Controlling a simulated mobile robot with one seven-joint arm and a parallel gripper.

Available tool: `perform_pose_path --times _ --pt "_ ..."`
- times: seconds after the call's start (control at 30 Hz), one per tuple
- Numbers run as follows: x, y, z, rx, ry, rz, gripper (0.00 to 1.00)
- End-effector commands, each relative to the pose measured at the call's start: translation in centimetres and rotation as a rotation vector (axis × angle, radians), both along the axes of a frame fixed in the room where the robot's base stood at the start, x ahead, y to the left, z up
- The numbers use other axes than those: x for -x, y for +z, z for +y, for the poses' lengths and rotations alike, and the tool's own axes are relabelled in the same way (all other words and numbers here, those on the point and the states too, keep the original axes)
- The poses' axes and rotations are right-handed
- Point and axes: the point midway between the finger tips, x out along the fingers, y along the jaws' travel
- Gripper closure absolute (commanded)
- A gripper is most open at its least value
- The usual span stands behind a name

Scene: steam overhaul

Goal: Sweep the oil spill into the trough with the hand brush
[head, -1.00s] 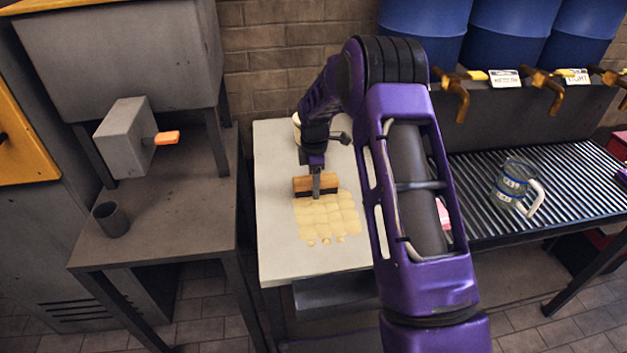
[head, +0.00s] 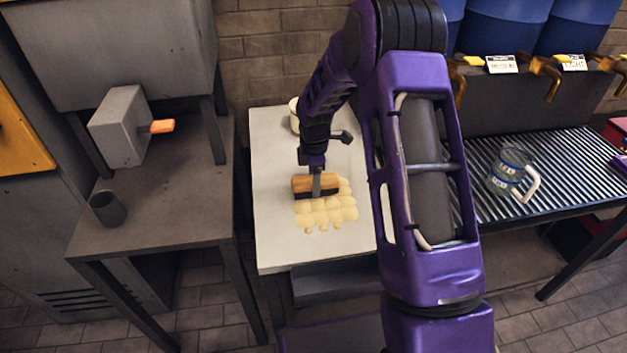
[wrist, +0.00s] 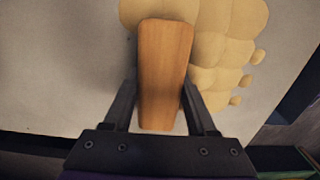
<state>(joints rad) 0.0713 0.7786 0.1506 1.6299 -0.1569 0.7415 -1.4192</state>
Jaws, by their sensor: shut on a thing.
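My gripper (head: 317,178) is shut on the hand brush (head: 300,186), which has a wooden block and dark bristles. In the wrist view the brush's wooden back (wrist: 165,70) sits between the two fingers. The oil spill (head: 328,212) is a pale yellow patch on the white worktop (head: 285,245). The brush is at the far part of the spill, with yellow showing in front of it and to its right. The spill also shows in the wrist view (wrist: 222,50). The trough (head: 335,282) appears as a dark grey channel below the worktop's front edge.
A cream container (head: 294,116) stands at the back of the worktop. A grey side table (head: 160,215) with a dark cup (head: 107,208) is at left.

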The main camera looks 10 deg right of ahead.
Motion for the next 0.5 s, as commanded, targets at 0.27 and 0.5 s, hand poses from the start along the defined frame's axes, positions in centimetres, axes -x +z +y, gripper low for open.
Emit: perform_pose_path --times 0.27,0.5 --pt "2.2 -0.3 0.0 0.000 -0.001 0.007 0.87" --pt "3.1 -0.4 0.0 0.000 -0.001 0.010 0.87"
